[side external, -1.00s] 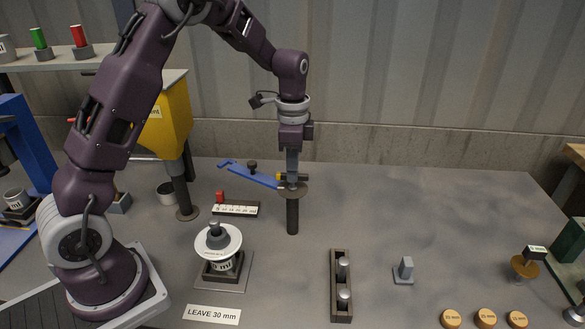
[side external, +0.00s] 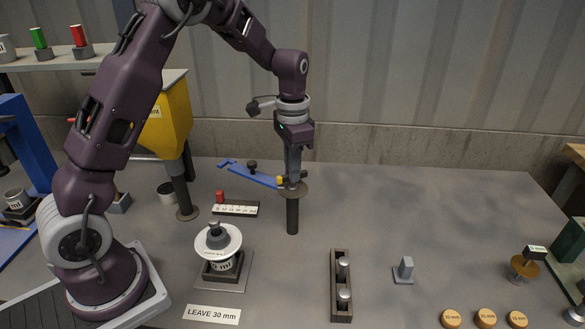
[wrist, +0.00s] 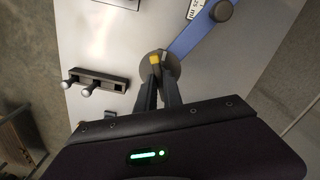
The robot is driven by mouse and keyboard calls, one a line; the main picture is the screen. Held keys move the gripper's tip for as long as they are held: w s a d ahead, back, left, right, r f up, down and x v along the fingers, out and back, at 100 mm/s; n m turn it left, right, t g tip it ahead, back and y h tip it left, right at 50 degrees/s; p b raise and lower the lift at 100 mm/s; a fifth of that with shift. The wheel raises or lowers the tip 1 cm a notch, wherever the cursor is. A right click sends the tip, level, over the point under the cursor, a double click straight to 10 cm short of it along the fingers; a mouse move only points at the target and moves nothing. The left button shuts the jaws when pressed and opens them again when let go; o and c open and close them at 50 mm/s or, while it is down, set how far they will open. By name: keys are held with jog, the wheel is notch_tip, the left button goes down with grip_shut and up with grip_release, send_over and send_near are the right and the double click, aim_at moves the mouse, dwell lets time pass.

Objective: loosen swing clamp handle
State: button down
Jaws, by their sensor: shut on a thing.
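The swing clamp has a blue arm (side external: 252,176) on a dark post (side external: 292,215) with a round brown collar. In the side view the arm reaches left from the post top and carries a black knob. The clamp handle (side external: 280,181), a short bar with a yellow end, lies across the post top. My gripper (side external: 292,178) points down over the post and is shut on this handle. In the wrist view my gripper (wrist: 160,75) sits over the collar, with the yellow handle end (wrist: 154,60) showing past the fingertips. The fingers hide the middle of the handle.
A white-disc stack (side external: 218,241) stands left of the post, behind a "LEAVE 30 mm" label (side external: 212,314). A dark rack with two silver pins (side external: 341,285) is in front. A gauge strip (side external: 235,209) lies below the blue arm.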

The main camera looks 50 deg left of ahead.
jog(key=n, duration=1.3)
jog(key=shift+r, duration=0.1)
jog(key=shift+n, duration=0.3)
jog(key=shift+w, duration=0.1)
jog(key=c, duration=1.5)
grip_release()
notch_tip(320, 180, up, 7)
